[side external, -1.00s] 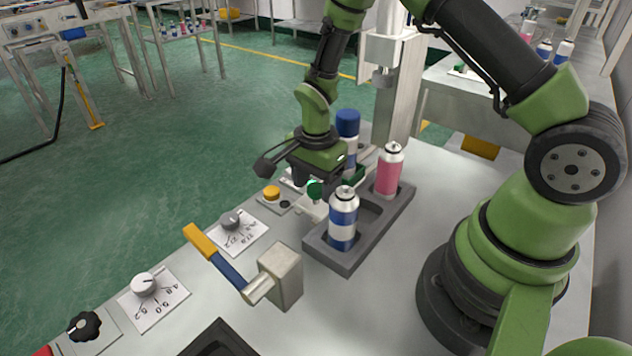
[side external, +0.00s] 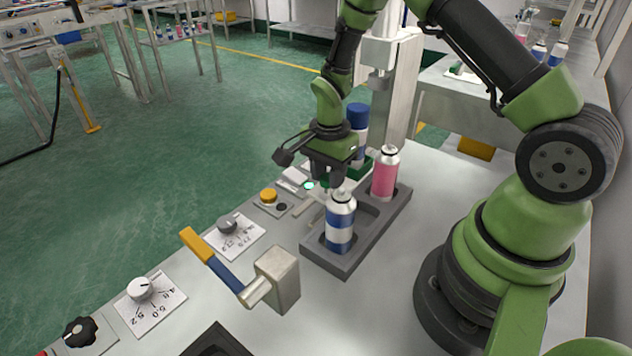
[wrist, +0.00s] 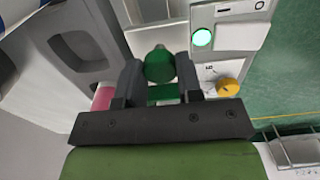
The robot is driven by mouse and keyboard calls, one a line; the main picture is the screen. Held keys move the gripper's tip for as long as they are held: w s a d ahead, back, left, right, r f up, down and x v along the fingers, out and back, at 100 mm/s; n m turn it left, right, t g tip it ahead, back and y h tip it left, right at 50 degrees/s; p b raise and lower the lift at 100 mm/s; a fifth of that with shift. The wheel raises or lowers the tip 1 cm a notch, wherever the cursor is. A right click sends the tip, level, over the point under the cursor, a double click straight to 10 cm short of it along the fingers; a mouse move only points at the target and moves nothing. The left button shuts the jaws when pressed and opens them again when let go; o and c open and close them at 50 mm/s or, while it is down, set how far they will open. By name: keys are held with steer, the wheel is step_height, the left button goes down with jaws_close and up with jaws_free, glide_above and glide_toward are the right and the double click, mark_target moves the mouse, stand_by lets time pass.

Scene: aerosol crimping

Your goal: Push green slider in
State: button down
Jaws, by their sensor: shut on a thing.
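The green slider has a round green knob (wrist: 160,66), which sits between the two dark fingers of my gripper (wrist: 160,75) in the wrist view. A flat green part (wrist: 163,92) shows behind the knob. In the side view my gripper (side external: 329,182) is low over the table, shut on the knob, just behind the blue and white can. That can and the fingers hide most of the knob there. A green part (side external: 361,168) of the slider shows below a blue-capped can (side external: 357,145), in front of the pale press column (side external: 397,95).
A grey tray (side external: 337,262) holds a blue and white can (side external: 340,222) and a pink can (side external: 385,173), close to my gripper. A lit green lamp (side external: 309,185) and a yellow button (side external: 268,195) lie to the left.

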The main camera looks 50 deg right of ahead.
mark_target(354, 109)
steer(key=d, duration=0.8)
steer(key=c, duration=0.8)
jaws_free()
steer(key=shift+a, duration=0.1)
step_height(354, 109, up, 10)
steer(key=shift+r, duration=0.1)
